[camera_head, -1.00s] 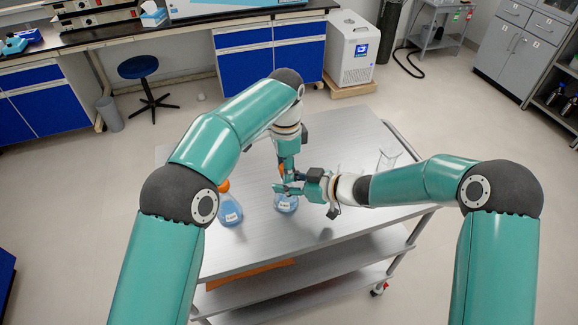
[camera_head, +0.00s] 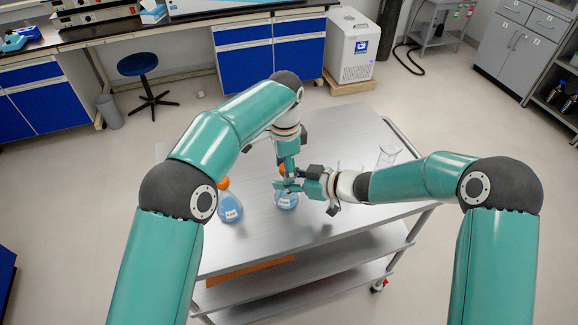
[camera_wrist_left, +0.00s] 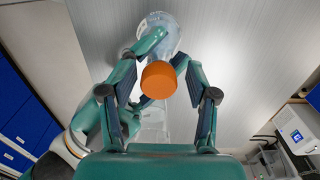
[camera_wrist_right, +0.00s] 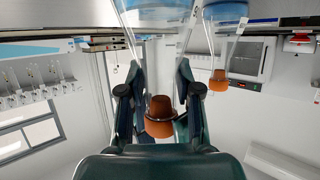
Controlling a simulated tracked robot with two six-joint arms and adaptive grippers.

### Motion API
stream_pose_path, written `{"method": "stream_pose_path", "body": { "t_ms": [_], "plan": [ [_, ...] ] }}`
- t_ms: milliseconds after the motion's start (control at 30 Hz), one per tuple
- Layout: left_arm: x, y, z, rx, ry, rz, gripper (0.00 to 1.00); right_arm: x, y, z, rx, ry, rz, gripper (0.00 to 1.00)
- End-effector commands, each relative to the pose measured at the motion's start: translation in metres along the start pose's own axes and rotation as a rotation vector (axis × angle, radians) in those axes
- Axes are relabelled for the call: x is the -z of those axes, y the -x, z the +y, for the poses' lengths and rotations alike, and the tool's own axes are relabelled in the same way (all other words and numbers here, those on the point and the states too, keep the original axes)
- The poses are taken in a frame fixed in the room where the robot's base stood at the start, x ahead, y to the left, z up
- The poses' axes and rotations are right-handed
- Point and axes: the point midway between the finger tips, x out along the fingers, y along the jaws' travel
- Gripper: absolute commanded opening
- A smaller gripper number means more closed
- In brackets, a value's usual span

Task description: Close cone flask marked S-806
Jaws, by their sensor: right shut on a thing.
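A cone flask with blue liquid (camera_head: 286,201) stands on the metal table below both grippers; its label is too small to read. My right gripper (camera_head: 290,184) is shut on this flask's neck from the side. In the right wrist view, the upside-down flask (camera_wrist_right: 160,14) has its neck between the fingers. An orange cap (camera_wrist_left: 159,79) is at its mouth; I cannot tell how tightly it sits. My left gripper (camera_wrist_left: 157,66) points down from above, with its fingers on either side of the cap and seemingly apart from it. The cap also shows in the right wrist view (camera_wrist_right: 160,116).
A second blue flask with an orange cap (camera_head: 230,208) stands just left on the table (camera_head: 330,225). Clear glassware (camera_head: 387,158) stands toward the table's right back edge. The table's front is clear.

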Motion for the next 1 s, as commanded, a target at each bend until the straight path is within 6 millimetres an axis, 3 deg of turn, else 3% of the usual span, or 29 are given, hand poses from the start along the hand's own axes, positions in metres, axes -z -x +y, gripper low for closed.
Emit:
{"method": "stream_pose_path", "body": {
  "t_ms": [367, 733, 1000],
  "plan": [
    [0.001, 0.003, 0.001, -0.003, -0.001, -0.001, 0.63, -0.001, 0.0, 0.0, 0.0, -0.002, -0.003, 0.0],
    [0.002, 0.052, -0.002, 0.0, 0.0, 0.001, 0.63, -0.002, 0.0, 0.0, 0.0, -0.002, -0.003, 0.0],
    [0.002, 0.07, -0.002, -0.001, -0.002, -0.001, 0.63, -0.002, -0.001, -0.001, 0.001, -0.002, -0.003, 0.0]
  ]
}}
